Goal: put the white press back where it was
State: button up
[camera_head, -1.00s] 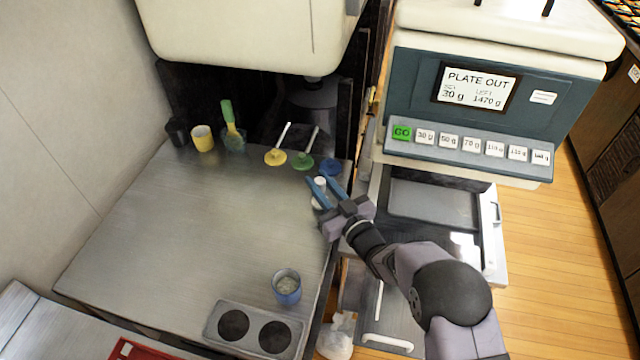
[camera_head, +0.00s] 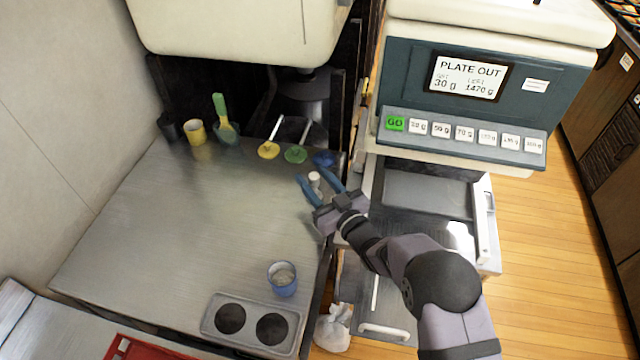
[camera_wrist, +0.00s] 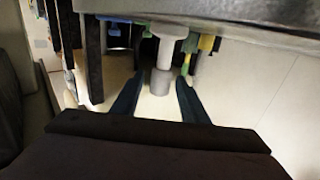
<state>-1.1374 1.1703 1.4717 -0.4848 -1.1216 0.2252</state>
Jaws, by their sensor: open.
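The white press (camera_head: 314,178) stands upright on the steel counter near its right edge, beside a blue disc. My gripper (camera_head: 313,175) is open, with one blue finger on each side of the press and visible gaps to it. In the wrist view, the press (camera_wrist: 160,82) appears between the two spread fingers (camera_wrist: 160,78), hanging from the counter surface because the picture looks inverted. Its base is partly hidden by my gripper in the head view.
Behind the press are a blue disc (camera_head: 323,159), a green press (camera_head: 296,154) and a yellow press (camera_head: 269,149). A blue cup (camera_head: 283,279) and a two-hole holder (camera_head: 251,325) stand at the front. The dispenser (camera_head: 458,95) is at right. Mid-counter is clear.

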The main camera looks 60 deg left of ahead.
jog(key=shift+r, duration=0.15)
jog(key=shift+d, duration=0.6)
jog(key=d+b, duration=0.2)
jog(key=d, duration=0.8)
jog(key=shift+d, duration=0.4)
